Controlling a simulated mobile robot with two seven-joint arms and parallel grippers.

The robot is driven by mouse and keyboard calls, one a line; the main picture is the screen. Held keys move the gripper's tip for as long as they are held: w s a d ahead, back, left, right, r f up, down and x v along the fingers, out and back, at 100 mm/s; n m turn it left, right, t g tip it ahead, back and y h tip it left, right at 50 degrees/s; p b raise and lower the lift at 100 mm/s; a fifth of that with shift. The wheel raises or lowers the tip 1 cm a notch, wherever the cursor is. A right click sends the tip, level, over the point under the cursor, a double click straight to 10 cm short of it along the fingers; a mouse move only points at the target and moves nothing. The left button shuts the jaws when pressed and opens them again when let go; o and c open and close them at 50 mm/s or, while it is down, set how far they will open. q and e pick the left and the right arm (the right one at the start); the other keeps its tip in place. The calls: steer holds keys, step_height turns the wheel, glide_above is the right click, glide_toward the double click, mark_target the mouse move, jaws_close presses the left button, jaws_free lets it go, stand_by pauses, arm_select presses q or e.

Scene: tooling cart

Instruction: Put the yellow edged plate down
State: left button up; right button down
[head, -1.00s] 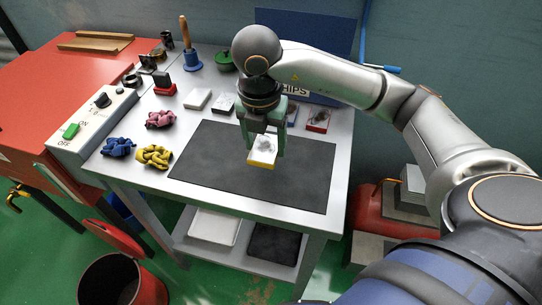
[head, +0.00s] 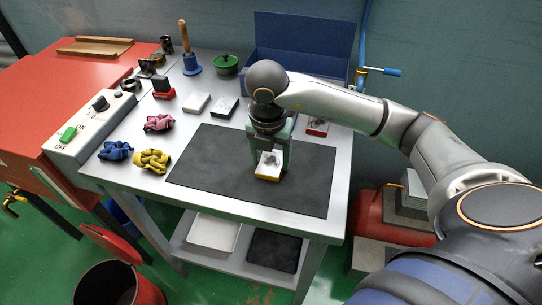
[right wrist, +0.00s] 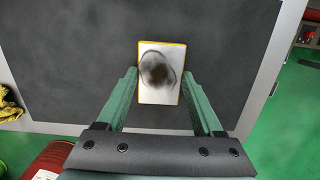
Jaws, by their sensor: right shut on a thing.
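The yellow edged plate (head: 268,165) is a small pale block with a dark smudge on its face and a yellow edge. My right gripper (head: 269,155) is shut on it, over the dark mat (head: 215,165). In the right wrist view the plate (right wrist: 160,90) sits between the two green fingers (right wrist: 158,80), with dark mat all around it. The plate is low, at or just above the mat; I cannot tell whether it touches. My left gripper is not in view.
A white plate (head: 196,102), a black edged plate (head: 224,107) and a red edged plate (head: 317,127) lie behind the mat. Blue (head: 115,150), yellow (head: 152,160) and pink (head: 158,123) cloths lie left of it. A blue bin (head: 305,45) stands behind. The mat's left part is clear.

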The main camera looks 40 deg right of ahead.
mark_target(269, 167)
steer(key=shift+c, duration=2.1)
jaws_free()
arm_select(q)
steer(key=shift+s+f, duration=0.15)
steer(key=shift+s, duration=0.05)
arm_select(e)
steer(key=o, duration=0.4)
steer(key=shift+r+p, duration=0.25)
steer(key=shift+p, duration=0.1)
arm_select(q)
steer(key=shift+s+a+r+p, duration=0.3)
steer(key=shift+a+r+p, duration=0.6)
steer(key=shift+p, duration=0.35)
arm_select(e)
step_height(269, 167, up, 12)
steer(key=s+a, duration=0.1)
steer(key=shift+f, duration=0.15)
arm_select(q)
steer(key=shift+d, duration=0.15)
arm_select(e)
steer(key=shift+a, duration=0.1)
